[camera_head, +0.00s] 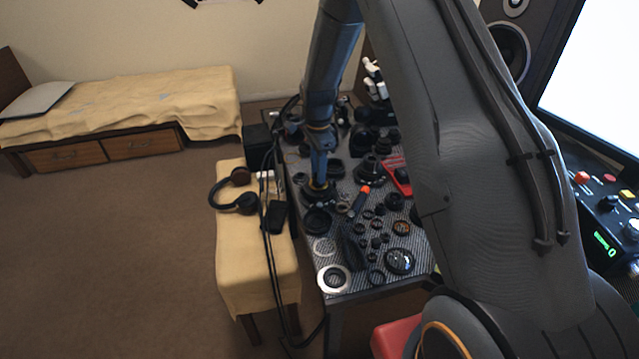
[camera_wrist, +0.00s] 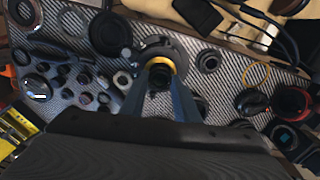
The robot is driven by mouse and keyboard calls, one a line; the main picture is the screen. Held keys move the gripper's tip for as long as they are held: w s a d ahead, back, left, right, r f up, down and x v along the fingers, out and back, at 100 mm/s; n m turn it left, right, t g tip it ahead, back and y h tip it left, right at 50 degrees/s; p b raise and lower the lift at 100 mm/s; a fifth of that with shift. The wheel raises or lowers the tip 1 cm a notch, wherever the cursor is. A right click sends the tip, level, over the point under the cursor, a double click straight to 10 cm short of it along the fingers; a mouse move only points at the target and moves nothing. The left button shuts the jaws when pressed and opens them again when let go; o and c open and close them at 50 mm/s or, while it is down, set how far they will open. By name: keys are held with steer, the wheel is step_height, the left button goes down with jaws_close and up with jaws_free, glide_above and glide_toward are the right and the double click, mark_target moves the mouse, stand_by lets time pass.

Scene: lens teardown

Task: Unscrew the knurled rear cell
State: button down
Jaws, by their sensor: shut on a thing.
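My gripper (camera_wrist: 160,80) points down with its two fingers on either side of a small dark round part with a yellow ring (camera_wrist: 160,62), which I take for the rear cell. The knurling is too small to make out. The part sits upright in the middle of a wide dark round base (camera_wrist: 182,52) on the patterned bench mat.
The bench mat (camera_head: 330,248) is crowded with lens rings and barrels. An orange-handled tool (camera_head: 361,197) lies close to the right of my gripper. A red tray (camera_head: 397,176) is farther right. Headphones (camera_head: 235,200) lie on the padded bench at left.

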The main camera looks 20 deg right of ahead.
steer(key=shift+r, duration=0.25)
steer(key=shift+r+p, duration=1.05)
steer(key=shift+r, duration=0.9)
